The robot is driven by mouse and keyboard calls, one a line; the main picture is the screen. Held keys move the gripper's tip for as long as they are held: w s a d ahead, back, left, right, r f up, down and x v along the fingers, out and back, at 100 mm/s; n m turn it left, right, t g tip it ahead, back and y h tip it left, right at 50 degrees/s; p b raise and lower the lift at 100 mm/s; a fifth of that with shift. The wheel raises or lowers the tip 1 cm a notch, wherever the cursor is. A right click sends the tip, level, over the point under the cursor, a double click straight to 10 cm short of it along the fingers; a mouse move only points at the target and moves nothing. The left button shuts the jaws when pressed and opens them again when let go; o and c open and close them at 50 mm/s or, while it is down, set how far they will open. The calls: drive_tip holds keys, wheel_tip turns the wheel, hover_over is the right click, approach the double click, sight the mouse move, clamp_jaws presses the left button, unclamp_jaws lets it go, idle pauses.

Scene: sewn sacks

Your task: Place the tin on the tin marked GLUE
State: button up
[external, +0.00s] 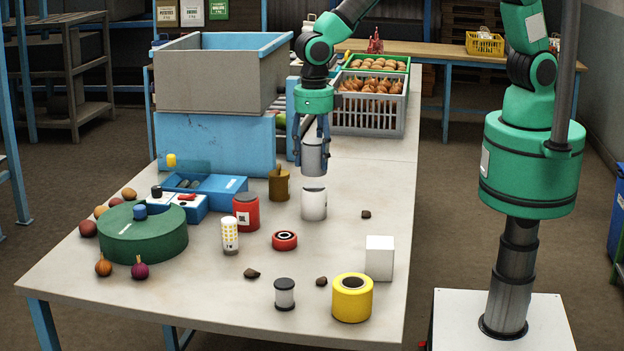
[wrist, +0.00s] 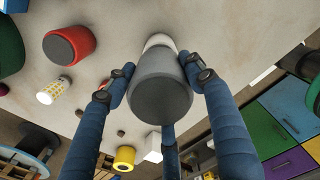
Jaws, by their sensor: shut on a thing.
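My gripper (external: 312,148) is shut on a grey tin (external: 315,160) and holds it upright above the table. In the wrist view the dark round end of the held grey tin (wrist: 160,98) sits between my blue fingers. A white tin (external: 313,206) stands on the table directly below the held tin, with a small gap or contact that I cannot tell. Part of this white tin (wrist: 158,41) shows behind the held tin in the wrist view. No GLUE lettering is readable on it. A red tin (external: 246,213) with a white label stands to its left.
A brown tin (external: 279,186) stands close behind left. A yellow roll (external: 352,299), a white block (external: 380,258), a red ring (external: 284,240) and a dotted tin (external: 230,236) stand in front. A grey crate (external: 385,113) and large grey bin (external: 210,85) stand behind.

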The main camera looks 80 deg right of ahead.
sight(314, 168)
drive_tip(key=shift+f, duration=1.7)
drive_tip(key=shift+f, duration=0.1)
drive_tip(key=o, duration=1.5)
drive_tip(key=shift+f, duration=0.1)
drive_tip(key=shift+o, duration=0.2)
wheel_tip(314, 168, up, 12)
drive_tip(key=shift+r, duration=0.15)
